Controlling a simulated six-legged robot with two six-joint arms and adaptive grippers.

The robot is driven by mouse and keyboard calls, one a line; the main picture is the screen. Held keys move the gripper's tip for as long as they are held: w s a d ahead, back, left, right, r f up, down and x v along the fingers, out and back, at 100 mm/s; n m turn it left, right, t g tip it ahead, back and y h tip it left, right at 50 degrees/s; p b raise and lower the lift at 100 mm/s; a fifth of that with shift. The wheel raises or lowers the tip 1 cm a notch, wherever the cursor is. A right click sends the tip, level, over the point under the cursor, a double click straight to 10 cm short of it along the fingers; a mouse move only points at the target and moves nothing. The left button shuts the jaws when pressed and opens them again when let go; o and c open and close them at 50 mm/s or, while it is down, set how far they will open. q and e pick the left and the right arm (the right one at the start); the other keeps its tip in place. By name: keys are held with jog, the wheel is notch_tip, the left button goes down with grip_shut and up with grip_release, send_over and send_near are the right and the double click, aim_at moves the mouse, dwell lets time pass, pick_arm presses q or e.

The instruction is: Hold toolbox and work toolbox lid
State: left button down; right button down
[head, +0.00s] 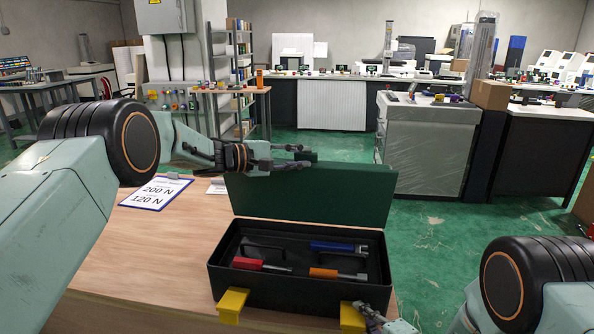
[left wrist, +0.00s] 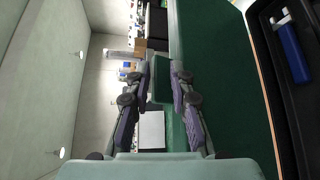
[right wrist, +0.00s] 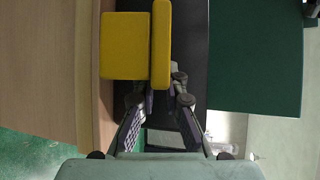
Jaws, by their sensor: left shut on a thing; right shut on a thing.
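The black toolbox (head: 222,262) stands on the wooden bench with its green lid (head: 340,200) raised upright at the back. Red-handled (head: 247,263), orange-handled (head: 323,273) and blue-handled (head: 332,247) tools lie inside. My left gripper (head: 303,158) is at the lid's top edge, shut on its small green tab (left wrist: 160,80). My right gripper (head: 362,308) is low at the front right corner, shut on the right yellow front piece (right wrist: 162,35); its fingertips partly hide the contact. A second yellow piece (head: 232,304) sits at the front left.
A clipboard (head: 157,192) reading 200 N and 120 N lies on the bench (head: 150,250), left of the toolbox. Green floor is open beyond the right bench edge. A grey cabinet (head: 428,145) and shelves (head: 238,75) stand further back.

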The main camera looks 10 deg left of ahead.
pick_arm(q)
jog(key=shift+w+a, duration=0.1)
jog(key=shift+w, duration=0.25)
pick_arm(e)
jog(key=shift+s+f, duration=0.1)
pick_arm(q)
jog(key=c, duration=1.4)
grip_release()
jog(key=shift+s, duration=0.1)
jog(key=v, duration=1.2)
jog(key=shift+r, duration=0.15)
pick_arm(e)
jog(key=c, duration=1.4)
grip_release()
jog(key=shift+c, duration=0.2)
jog(key=shift+o, duration=0.5)
